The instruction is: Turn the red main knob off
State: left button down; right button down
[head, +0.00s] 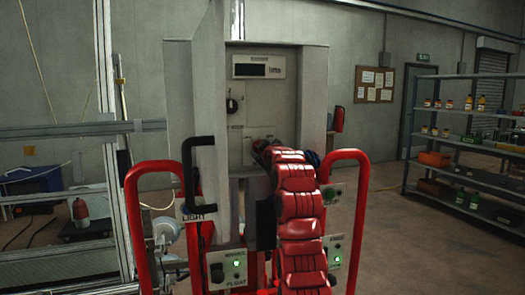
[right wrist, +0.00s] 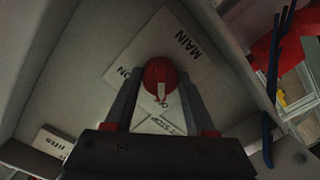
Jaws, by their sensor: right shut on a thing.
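The red main knob (right wrist: 160,72) sits on a pale plate (right wrist: 200,68) marked MAIN and ON in the right wrist view. Its white mark points down the picture, toward lettering that is partly covered and starts with O. My right gripper (right wrist: 161,92) has one finger on each side of the knob and is shut on it. In the head view my red right arm reaches into the open grey cabinet (head: 315,95), and it hides the knob and gripper there. My left gripper is not in view.
The cabinet's open door (head: 209,100) stands at the left of its opening. A small display panel (head: 258,67) is at the cabinet's top. In the right wrist view, cabinet walls are close around the gripper. A shelf rack (head: 462,77) with bottles stands at the right, with open floor before it.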

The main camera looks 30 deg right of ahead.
jog(key=shift+c, duration=1.1)
grip_release()
jog(key=b+v, duration=0.3)
jog(key=v, duration=1.4)
jog(key=shift+s, duration=0.2)
